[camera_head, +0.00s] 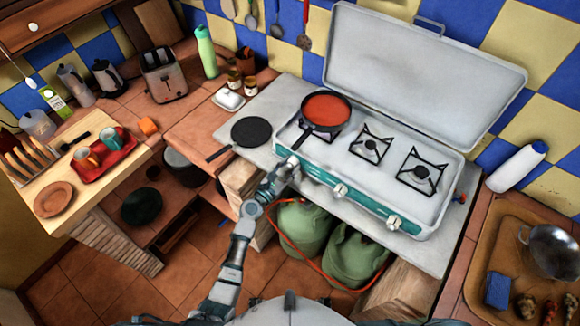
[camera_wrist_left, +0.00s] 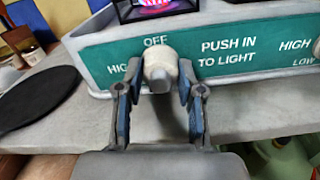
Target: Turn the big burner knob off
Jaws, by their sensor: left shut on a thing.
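The big burner knob (camera_wrist_left: 160,68) is off-white and sits at the left end of the stove's green front panel (camera_wrist_left: 215,50), under the word OFF in the left wrist view. My left gripper (camera_wrist_left: 158,100) is shut on it, with one finger on each side. In the head view my left gripper (camera_head: 291,167) is at the panel's left end and mostly hides this knob. A flame (camera_wrist_left: 157,5) shows at the burner above the panel in the wrist view. My right gripper is not in view.
A pan of red sauce (camera_head: 326,109) stands on the left burner. Two more knobs, a middle one (camera_head: 340,190) and a right one (camera_head: 393,222), stick out of the panel. A black flat pan (camera_head: 251,131) lies left of the stove. Green gas bottles (camera_head: 355,257) stand below.

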